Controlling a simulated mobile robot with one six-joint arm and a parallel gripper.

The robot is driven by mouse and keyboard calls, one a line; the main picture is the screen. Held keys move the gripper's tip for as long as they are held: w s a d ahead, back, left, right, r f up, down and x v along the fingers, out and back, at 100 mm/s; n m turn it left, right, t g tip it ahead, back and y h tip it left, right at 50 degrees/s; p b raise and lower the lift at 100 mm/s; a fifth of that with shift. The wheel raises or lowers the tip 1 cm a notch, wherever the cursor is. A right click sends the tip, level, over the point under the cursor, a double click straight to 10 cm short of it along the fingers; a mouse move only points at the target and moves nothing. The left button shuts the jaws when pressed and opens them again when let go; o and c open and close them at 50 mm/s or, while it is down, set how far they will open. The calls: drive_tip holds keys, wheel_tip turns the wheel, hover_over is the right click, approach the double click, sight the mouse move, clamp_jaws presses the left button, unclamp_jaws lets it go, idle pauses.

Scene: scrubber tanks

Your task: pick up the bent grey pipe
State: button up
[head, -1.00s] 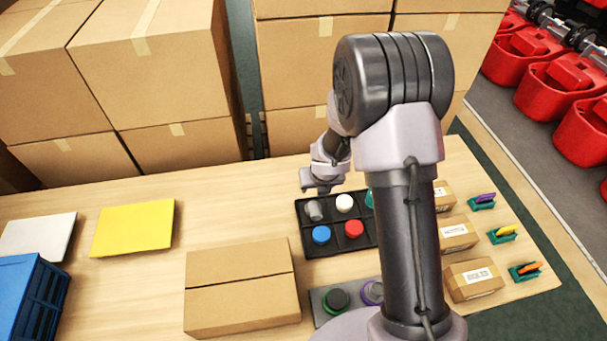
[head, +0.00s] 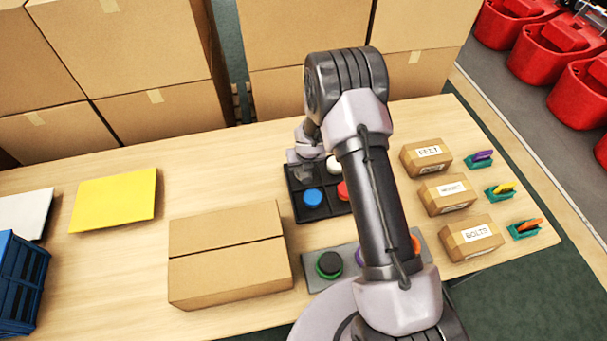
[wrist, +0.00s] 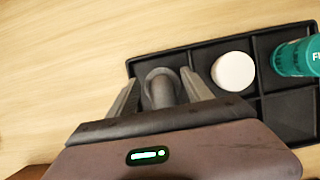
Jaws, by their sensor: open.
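The bent grey pipe (wrist: 161,88) stands in the left end compartment of the back row of a black divided tray (wrist: 188,53), as the wrist view shows. My gripper (wrist: 158,85) is open, with one finger on each side of the pipe. I cannot tell whether the fingers touch it. The pipe's lower part is hidden behind my gripper body. In the head view my gripper (head: 304,160) is over the tray's back left corner and the pipe is mostly hidden beneath it.
The tray also holds a white cap (wrist: 234,71), a teal bottle (wrist: 297,57), a blue cap (head: 313,196) and a red one (head: 342,190). A closed cardboard box (head: 229,265) stands to the left. Small labelled boxes (head: 470,241) stand to the right. Table behind the tray is clear.

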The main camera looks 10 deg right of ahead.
drive_tip(key=shift+r, duration=0.1)
clamp_jaws()
